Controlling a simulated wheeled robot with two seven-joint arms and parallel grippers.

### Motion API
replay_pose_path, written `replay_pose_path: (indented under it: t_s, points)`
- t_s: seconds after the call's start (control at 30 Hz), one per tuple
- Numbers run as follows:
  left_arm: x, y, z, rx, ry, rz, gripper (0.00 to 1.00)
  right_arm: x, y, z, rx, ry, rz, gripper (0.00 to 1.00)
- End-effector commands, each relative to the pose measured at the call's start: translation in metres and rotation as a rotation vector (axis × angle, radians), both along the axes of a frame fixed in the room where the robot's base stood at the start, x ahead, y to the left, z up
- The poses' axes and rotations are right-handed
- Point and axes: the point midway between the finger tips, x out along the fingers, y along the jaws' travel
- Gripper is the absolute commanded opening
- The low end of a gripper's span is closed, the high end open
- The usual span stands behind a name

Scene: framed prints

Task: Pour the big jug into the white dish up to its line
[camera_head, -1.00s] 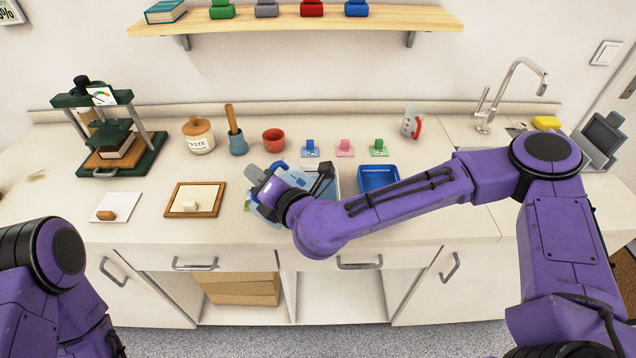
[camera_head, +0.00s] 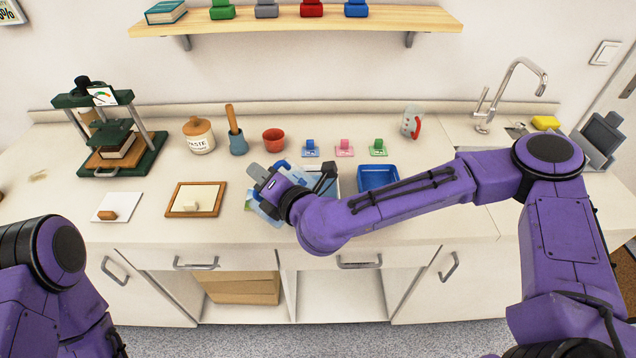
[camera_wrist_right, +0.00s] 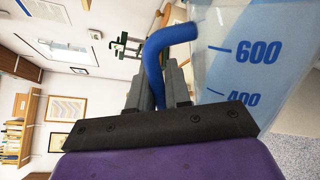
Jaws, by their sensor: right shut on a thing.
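My right gripper (camera_head: 272,177) is shut on the blue handle (camera_wrist_right: 168,45) of the big jug. The jug (camera_wrist_right: 240,60) is clear, with blue marks reading 600 and 400 in the right wrist view, and light blue liquid shows in it. In the head view the jug (camera_head: 262,205) is mostly hidden behind the gripper and looks tilted.
A blue tray (camera_head: 378,177) sits right of the gripper. A wood-framed board (camera_head: 194,211) and a white card (camera_head: 110,215) lie to the left. A red-handled jug (camera_head: 411,122), a terracotta pot (camera_head: 273,139) and small coloured stamps stand behind.

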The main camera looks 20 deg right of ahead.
Motion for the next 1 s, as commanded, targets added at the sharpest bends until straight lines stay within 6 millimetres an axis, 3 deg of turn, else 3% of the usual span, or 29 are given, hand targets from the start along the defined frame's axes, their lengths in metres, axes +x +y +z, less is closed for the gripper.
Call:
replay_pose_path:
  t_s: [1.0]
  points:
    - [0.0000, 0.0000, 0.0048, 0.000, 0.000, 0.000, 0.43, 0.0027, -0.0042, 0.0022, 0.047, 0.023, 0.000, 0.00]
